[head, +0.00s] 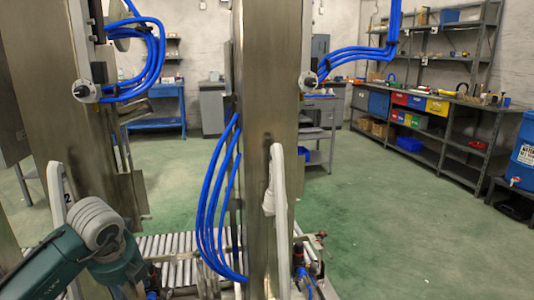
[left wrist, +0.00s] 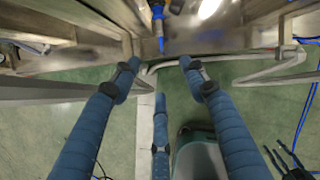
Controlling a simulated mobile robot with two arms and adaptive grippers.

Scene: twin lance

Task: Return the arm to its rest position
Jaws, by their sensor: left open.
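My left arm (head: 98,240), teal and grey, comes in at the lower left of the head view, in front of the left metal column. Its gripper cannot be made out there. In the left wrist view my left gripper (left wrist: 158,76) has blue padded fingers spread apart, with nothing between them. Its fingertips point toward a metal machine frame (left wrist: 225,40) and a pale bent rail. I cannot tell whether they touch.
Two tall metal columns (head: 268,110) with blue hoses (head: 212,205) stand close in front. A roller conveyor (head: 180,246) lies low behind them. A shelf unit with coloured bins (head: 418,103) stands at the back right. The green floor (head: 370,200) to the right is clear.

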